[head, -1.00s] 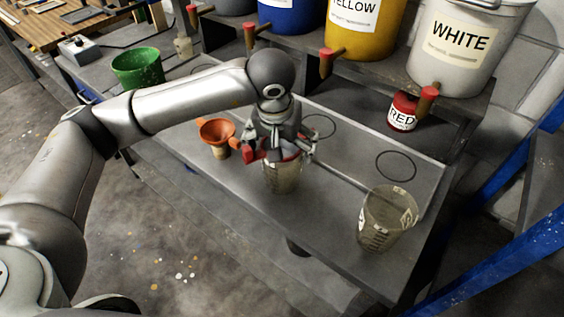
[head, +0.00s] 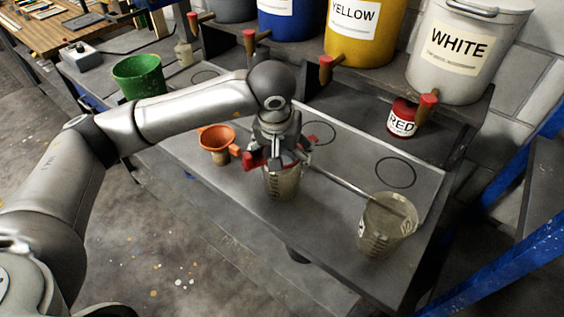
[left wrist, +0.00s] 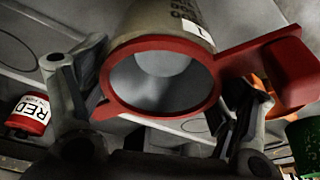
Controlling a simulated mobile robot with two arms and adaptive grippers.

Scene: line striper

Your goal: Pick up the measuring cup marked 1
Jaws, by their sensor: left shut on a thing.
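The measuring cup marked 1 (head: 283,184) stands on the grey bench in the head view. In the left wrist view the cup (left wrist: 160,25) shows a white label, and a red ring (left wrist: 160,42) with a side handle surrounds its mouth. My left gripper (head: 280,158) comes down from above and is shut on the cup, with one finger on each side near the top. The fingers also flank it in the left wrist view (left wrist: 155,110). The gripper hides part of the rim in the head view. My right gripper is not in view.
A second cup (head: 375,240) with a stick in it stands at right. An orange funnel (head: 216,139) is close left of my gripper. A green bucket (head: 138,75) is farther left. A red can (head: 402,121) and large paint buckets (head: 462,45) stand behind.

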